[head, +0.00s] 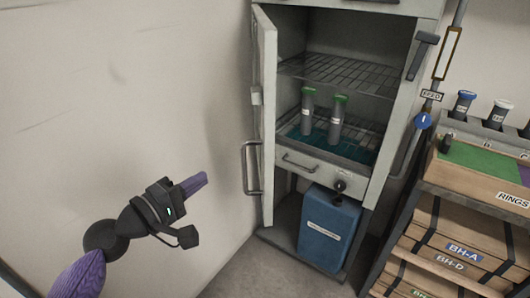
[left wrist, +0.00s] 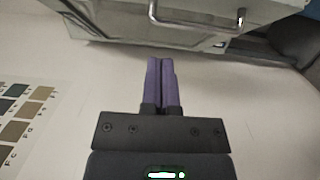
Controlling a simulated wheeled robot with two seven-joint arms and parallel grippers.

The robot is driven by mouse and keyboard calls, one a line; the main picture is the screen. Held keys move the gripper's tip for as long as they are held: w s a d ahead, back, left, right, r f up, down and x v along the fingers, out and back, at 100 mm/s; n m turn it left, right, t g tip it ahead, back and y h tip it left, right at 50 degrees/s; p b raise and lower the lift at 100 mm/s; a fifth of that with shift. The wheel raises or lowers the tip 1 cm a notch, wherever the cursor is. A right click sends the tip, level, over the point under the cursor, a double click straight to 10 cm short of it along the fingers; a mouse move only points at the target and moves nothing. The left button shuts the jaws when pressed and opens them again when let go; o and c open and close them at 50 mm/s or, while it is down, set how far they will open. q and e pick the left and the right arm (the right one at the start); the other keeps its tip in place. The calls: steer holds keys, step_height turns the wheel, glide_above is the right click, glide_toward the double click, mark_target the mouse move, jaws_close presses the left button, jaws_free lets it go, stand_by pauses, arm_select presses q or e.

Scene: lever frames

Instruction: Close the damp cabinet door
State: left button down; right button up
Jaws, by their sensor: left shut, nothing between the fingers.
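The damp cabinet (head: 292,40) stands open in the head view. Its pale grey door (head: 265,120) is swung out on the left side, seen nearly edge-on. A dark bar handle (head: 248,168) is on the door's outer face. My left gripper (head: 194,184) is left of the door handle and apart from it in the picture, its purple fingers together and empty. In the left wrist view, the fingers (left wrist: 162,84) point toward a grey panel (left wrist: 130,18) with a bar handle (left wrist: 195,30). My right gripper is in neither view.
Two green-capped bottles (head: 336,120) stand inside on the lower level, below a wire shelf (head: 340,70). A blue container (head: 328,228) sits beneath the cabinet. A rack with a wooden tray (head: 470,178) and boxes (head: 455,240) stands at right. A pale wall (head: 120,110) is at left.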

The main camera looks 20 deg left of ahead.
arm_select(q)
steer(key=s+d+x, duration=0.1)
steer(key=d+x, duration=0.1)
steer(key=x, duration=0.9)
steer(key=shift+w+d, duration=0.25)
steer(key=shift+d, duration=0.2)
